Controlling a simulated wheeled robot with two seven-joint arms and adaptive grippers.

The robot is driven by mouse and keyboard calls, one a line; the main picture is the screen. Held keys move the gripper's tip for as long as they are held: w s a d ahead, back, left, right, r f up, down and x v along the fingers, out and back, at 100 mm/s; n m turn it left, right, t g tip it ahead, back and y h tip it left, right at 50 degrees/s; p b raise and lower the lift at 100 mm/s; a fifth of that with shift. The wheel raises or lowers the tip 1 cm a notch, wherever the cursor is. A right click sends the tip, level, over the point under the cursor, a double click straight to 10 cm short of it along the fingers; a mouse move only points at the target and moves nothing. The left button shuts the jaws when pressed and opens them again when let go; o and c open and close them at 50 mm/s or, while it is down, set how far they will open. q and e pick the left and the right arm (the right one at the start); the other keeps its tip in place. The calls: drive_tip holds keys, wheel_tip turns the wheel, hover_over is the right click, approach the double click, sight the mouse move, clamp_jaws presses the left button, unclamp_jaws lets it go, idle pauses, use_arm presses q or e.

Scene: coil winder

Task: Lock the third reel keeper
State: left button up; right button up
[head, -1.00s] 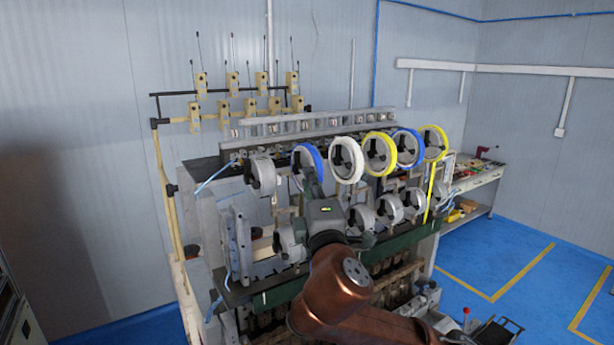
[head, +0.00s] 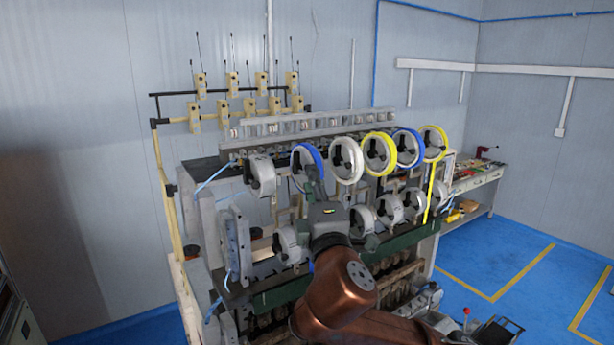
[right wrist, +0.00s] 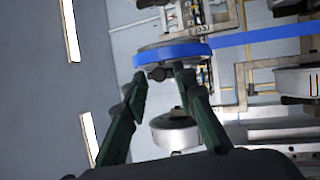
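A row of reels runs along the top of the coil winder (head: 225,165). From the left come a bare grey one (head: 262,176), a blue one (head: 318,160), a white one (head: 346,178), then yellow, blue and yellow ones. My right gripper (head: 314,176) is at the blue reel second from the left, partly covering it. In the right wrist view its two green fingers are apart, on either side of the dark keeper (right wrist: 158,74) at the hub of the blue reel (right wrist: 170,53). I cannot tell whether they touch it. My left gripper is out of view.
A lower row of grey reels (head: 389,209) sits close to my right arm, and another grey reel (head: 290,245) stands left of it. A side bench (head: 480,180) is at the right.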

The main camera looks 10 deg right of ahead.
drive_tip(key=shift+s, duration=0.1)
drive_tip(key=s, duration=0.7)
drive_tip(key=shift+d, duration=0.45)
